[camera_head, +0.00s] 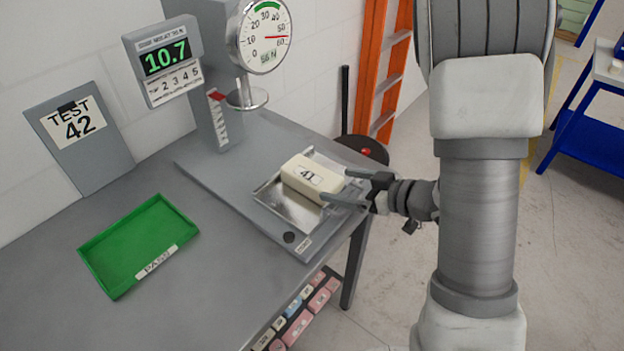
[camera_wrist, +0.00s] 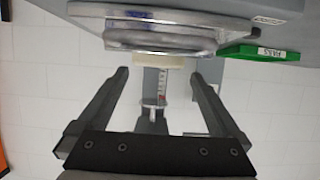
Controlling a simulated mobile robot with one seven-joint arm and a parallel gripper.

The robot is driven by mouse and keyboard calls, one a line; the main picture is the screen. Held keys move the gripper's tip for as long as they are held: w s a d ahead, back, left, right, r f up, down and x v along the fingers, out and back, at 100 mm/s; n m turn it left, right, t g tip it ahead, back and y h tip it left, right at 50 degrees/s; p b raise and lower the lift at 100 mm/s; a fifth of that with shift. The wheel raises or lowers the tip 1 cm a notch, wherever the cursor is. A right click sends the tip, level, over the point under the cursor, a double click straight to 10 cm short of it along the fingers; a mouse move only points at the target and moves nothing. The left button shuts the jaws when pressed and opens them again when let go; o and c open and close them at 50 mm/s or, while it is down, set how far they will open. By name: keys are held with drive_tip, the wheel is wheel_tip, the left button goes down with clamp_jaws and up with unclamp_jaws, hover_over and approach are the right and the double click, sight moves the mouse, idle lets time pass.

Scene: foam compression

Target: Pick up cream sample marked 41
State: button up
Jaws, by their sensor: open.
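The cream sample marked 41 (camera_head: 303,172) is a block lying on a shallow metal tray (camera_head: 268,190) on the grey test stand. Its label faces up. My gripper (camera_head: 337,185) is open and comes in from the right, with its two fingertips close to the right end of the sample. In the wrist view the open fingers (camera_wrist: 159,75) are apart with nothing held. A cream strip of the sample (camera_wrist: 146,61) shows just beyond the tips, below the metal tray (camera_wrist: 90,12). I cannot tell whether the fingers overlap the sample's sides.
A round press plate (camera_head: 247,98) hangs under the dial gauge (camera_head: 265,36), behind the tray. A digital display (camera_head: 166,55) reads 10.7. A sign (camera_head: 73,120) reads TEST 42. An empty green tray marked PASS (camera_head: 135,245) lies left. An orange ladder (camera_head: 385,70) stands behind.

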sight(312, 178)
drive_tip(key=x, duration=1)
drive_tip(key=shift+w+d, duration=0.1)
drive_tip(key=shift+w, duration=0.05)
drive_tip(key=c, duration=1.2)
drive_tip(key=shift+r, duration=0.1)
